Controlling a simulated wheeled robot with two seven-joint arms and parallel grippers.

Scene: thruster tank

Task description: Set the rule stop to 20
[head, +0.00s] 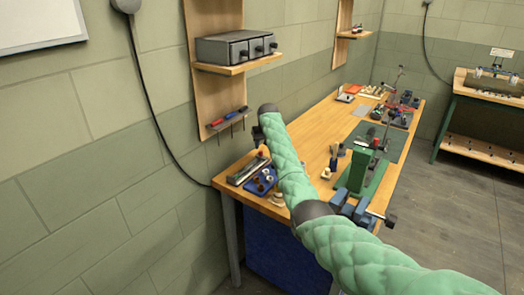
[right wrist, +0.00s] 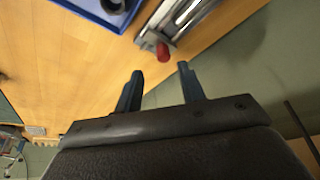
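The rule stop appears to be the long metal rail device (right wrist: 188,14) with a red knob (right wrist: 163,51) at its near end, at the top of the right wrist view. In the head view a metal rail (head: 247,171) lies at the near left end of the workbench, beside the wall. Its scale and setting are too small to read. My right gripper (right wrist: 160,70) is open and empty, with two blue fingers pointing toward the red knob. The knob shows just beyond the gap, and I cannot tell the distance. In the head view my arm mostly hides this gripper. My left gripper is out of view.
A blue tray (right wrist: 95,12) with dark round parts lies beside the rail. The wooden workbench (head: 312,128) also carries a green press (head: 357,170), a vise (head: 352,208) and small tools. A wall shelf with a drawer box (head: 236,47) and a tool rack (head: 228,121) hang above.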

